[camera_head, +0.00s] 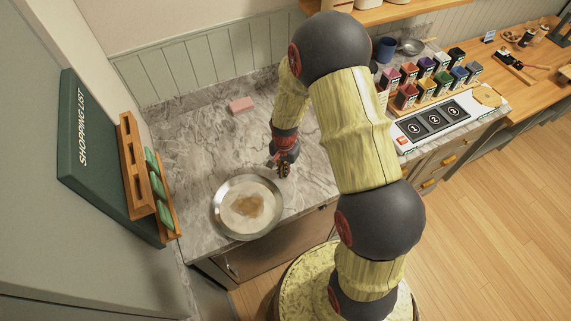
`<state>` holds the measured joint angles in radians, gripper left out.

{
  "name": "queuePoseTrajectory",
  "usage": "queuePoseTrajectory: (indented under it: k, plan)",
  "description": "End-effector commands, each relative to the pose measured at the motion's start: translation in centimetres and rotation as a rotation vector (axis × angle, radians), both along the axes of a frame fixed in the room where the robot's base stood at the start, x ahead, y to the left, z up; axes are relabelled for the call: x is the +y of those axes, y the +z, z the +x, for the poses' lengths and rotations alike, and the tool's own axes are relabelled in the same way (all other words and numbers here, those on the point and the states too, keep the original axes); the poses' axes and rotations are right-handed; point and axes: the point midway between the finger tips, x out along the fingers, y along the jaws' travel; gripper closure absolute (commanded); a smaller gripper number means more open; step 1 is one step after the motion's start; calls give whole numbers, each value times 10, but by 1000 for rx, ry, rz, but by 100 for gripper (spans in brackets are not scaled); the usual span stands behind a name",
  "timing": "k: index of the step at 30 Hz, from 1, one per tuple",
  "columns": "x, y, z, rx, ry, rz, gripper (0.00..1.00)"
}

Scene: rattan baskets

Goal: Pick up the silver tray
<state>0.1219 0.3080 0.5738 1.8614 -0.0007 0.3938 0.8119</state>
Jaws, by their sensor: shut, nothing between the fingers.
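The silver tray (228,228) is a round, shallow metal dish with a bright rim. It lies flat on the grey marble counter, near the front edge, with a pale brownish patch in its middle. My gripper (284,171) is just beyond the tray's upper right rim, low over the counter. It is shut and empty, and looks apart from the tray. My arm comes down from the upper right, and the fingertips show only small and dark.
A green shopping list board (88,150) with a wooden rack (140,165) stands at left. Several coloured boxes and a numbered white panel (436,122) are at right. The counter between tray and pink block is clear.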

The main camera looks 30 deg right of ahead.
Motion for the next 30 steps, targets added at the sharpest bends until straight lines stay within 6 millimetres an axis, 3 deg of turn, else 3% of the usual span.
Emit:
queuePoseTrajectory:
  k: [6, 22, 30]
  plan:
    - [23, 1, -18, 6, 4, 1, 100]
    - [30, 1, -24, 5, 4, 1, 100]
    - [58, 1, -44, 4, 4, 1, 100]
